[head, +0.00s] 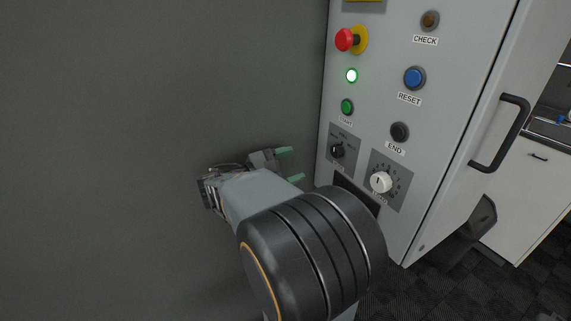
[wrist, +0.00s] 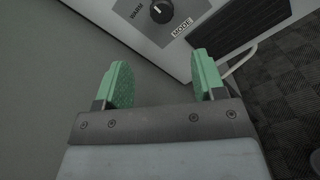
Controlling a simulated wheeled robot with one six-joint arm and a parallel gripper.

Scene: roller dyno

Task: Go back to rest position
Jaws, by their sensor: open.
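My gripper (head: 291,165) is open and empty, with two green fingers apart, just left of the control cabinet (head: 395,130) in the head view. In the wrist view my gripper (wrist: 163,80) points toward the lower front of the cabinet. The black mode knob (wrist: 162,11) is beyond the fingertips and apart from them. The same mode knob (head: 338,151) shows in the head view, above and right of the fingers. My own arm hides part of the cabinet's lower front.
The panel carries a red emergency button (head: 345,39), a lit white-green lamp (head: 351,76), a green start button (head: 347,107), a blue reset button (head: 414,77), a black end button (head: 399,131) and a white dial (head: 380,182). A black handle (head: 503,132) sticks out at right.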

